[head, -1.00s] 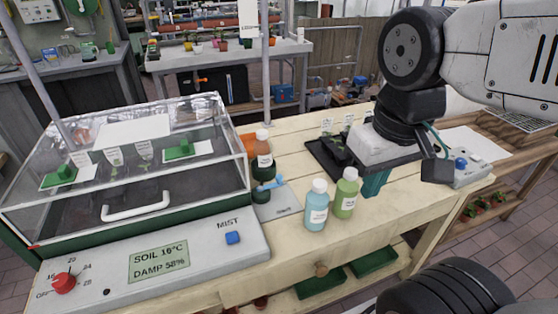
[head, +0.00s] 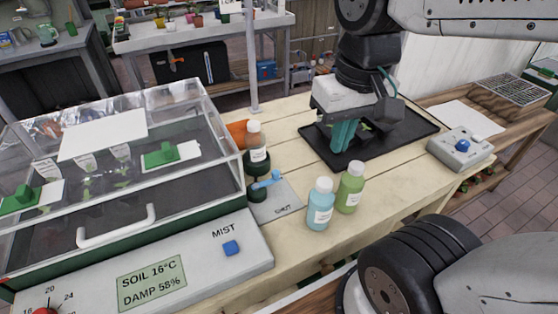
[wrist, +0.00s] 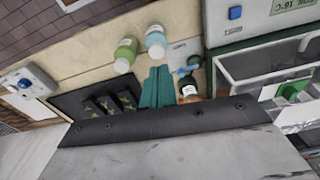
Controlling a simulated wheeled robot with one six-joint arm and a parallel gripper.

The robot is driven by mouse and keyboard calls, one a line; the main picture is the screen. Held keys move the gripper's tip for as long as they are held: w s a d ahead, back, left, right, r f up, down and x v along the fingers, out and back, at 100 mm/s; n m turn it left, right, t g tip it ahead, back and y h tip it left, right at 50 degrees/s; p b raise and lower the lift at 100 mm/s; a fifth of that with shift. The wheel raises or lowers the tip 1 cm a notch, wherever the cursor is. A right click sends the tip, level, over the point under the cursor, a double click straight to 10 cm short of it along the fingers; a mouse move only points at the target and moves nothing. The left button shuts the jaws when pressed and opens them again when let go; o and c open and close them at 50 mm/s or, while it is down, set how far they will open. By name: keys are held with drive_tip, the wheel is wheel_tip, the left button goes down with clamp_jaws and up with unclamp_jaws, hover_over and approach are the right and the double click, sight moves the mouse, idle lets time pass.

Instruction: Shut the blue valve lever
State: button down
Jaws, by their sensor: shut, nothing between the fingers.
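The blue valve lever (head: 267,180) sits on a dark round body beside the right wall of the propagator case. A grey plate marked "SHUT" (head: 283,209) lies to its right, and the lever's arm points up and right, not over that word. In the wrist view the lever (wrist: 188,70) shows just past my fingertips, partly hidden by a brown bottle. My gripper (head: 341,148) has teal fingers closed together with nothing between them. It hangs above the black tray, right of and behind the lever, and does not touch it. The fingers also show in the wrist view (wrist: 158,84).
A brown bottle (head: 256,148) stands right behind the lever. A blue bottle (head: 320,204) and a green bottle (head: 350,187) stand in front and to the right. The black tray (head: 410,139) holds seedlings. A grey button box (head: 461,147) is at right.

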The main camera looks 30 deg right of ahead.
drive_tip(key=w+d+f+m+g+y, duration=0.1)
drive_tip(key=w+f+m, duration=0.3)
drive_tip(key=w+f, duration=0.3)
drive_tip(key=w+d+f+m+g+y, duration=0.1)
drive_tip(key=w+f+m, duration=0.3)
drive_tip(key=w, duration=1.3)
wheel_tip(320, 180, down, 3)
drive_tip(key=shift+w+d+r+g, duration=0.15)
drive_tip(key=shift+w+d+g, duration=0.1)
drive_tip(key=shift+d+g, duration=0.45)
drive_tip(key=x, duration=1)
drive_tip(key=shift+w+d, duration=0.1)
drive_tip(key=shift+s+a+r, duration=0.3)
drive_tip(key=shift+s+a, duration=0.55)
drive_tip(key=shift+a, duration=0.05)
drive_tip(key=shift+s+a+r, duration=0.1)
drive_tip(key=shift+s+a, duration=0.4)
drive_tip(key=shift+a, duration=0.1)
